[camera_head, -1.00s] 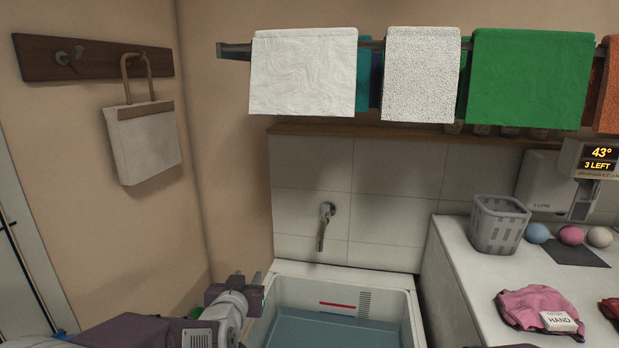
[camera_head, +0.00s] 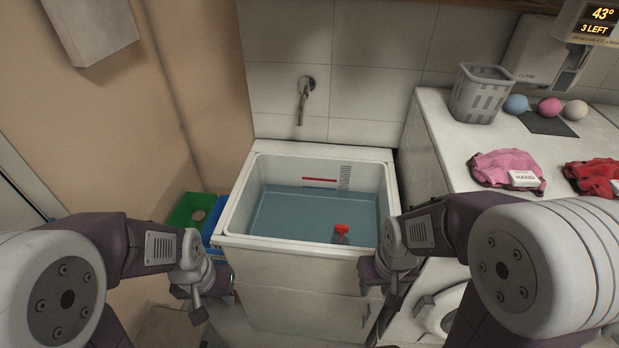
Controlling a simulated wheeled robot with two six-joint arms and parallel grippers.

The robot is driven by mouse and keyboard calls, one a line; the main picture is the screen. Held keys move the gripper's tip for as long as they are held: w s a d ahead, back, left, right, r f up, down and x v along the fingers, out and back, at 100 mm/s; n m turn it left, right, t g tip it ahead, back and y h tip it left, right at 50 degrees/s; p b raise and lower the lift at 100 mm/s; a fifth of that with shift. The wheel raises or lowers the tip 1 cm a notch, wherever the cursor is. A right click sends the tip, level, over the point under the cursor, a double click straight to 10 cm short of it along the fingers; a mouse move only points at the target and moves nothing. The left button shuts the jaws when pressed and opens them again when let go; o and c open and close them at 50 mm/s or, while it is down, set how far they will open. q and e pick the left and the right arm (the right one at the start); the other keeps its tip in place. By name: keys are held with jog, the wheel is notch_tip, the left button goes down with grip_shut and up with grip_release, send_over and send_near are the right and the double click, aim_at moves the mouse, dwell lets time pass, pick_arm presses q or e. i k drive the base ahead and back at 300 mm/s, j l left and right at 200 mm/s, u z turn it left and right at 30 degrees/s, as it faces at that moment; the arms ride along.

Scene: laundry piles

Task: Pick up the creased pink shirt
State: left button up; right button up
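The pink shirt (camera_head: 500,166) lies crumpled on the white counter at the right, with a white card reading HAND (camera_head: 524,179) at its front edge. My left gripper (camera_head: 200,302) hangs low at the left of the sink, away from the shirt. My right gripper (camera_head: 390,296) is low in front of the sink's right side, left of and below the shirt. The fingers of both grippers are small and partly hidden by the arms, so their opening is not clear.
The sink (camera_head: 240,205) holds water and a red-handled object (camera_head: 341,232). A red garment (camera_head: 592,172) lies right of the pink shirt. A grey basket (camera_head: 482,95) and three balls stand at the counter's back. Green (camera_head: 186,208) and blue bins stand left of the sink.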

aim_at(513, 168)
jog(key=z, duration=0.45)
jog(key=k+l+z, duration=0.1)
jog(key=z, duration=0.35)
jog(key=l+z, duration=0.2)
jog(key=z, duration=0.3)
jog(key=i+j+z, duration=0.1)
jog(key=i+j, duration=0.1)
jog(key=i, duration=0.1)
